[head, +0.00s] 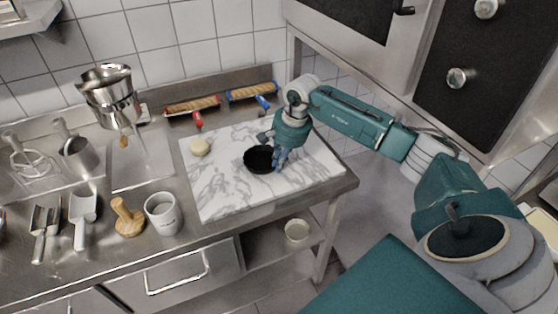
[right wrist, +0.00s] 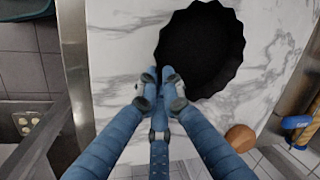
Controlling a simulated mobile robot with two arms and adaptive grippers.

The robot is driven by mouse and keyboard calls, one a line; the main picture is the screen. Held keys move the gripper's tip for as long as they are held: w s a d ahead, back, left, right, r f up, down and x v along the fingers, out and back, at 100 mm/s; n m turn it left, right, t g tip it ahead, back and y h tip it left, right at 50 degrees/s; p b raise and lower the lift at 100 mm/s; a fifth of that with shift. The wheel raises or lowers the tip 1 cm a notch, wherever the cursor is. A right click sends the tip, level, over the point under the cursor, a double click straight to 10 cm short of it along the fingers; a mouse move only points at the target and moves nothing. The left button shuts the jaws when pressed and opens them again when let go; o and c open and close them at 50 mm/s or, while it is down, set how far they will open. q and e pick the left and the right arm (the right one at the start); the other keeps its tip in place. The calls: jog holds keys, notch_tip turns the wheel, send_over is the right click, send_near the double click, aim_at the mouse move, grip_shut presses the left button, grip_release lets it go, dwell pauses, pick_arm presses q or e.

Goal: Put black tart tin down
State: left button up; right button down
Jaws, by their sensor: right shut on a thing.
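The black tart tin (head: 259,160) has a fluted rim and shows over the white marble board (head: 225,200) in the head view. In the right wrist view the tin (right wrist: 203,50) lies just beyond my fingertips. My right gripper (head: 279,148) is shut on the tin's near rim, at its right side in the head view. The fingers (right wrist: 163,92) meet at the rim in the right wrist view. The tin looks level and at or just above the marble; I cannot tell whether it touches. My left gripper is not in view.
A white mug (head: 163,213), a wooden tamper (head: 127,217) and metal scoops (head: 83,217) stand left. The board's front is clear.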

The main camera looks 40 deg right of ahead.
jog(key=shift+f, duration=0.2)
jog(key=c, duration=1.9)
grip_release()
jog(key=shift+r, duration=0.3)
jog(key=b+v, duration=0.4)
jog(key=v, duration=0.7)
jog(key=shift+s+r, duration=0.15)
jog(key=shift+r, duration=0.2)
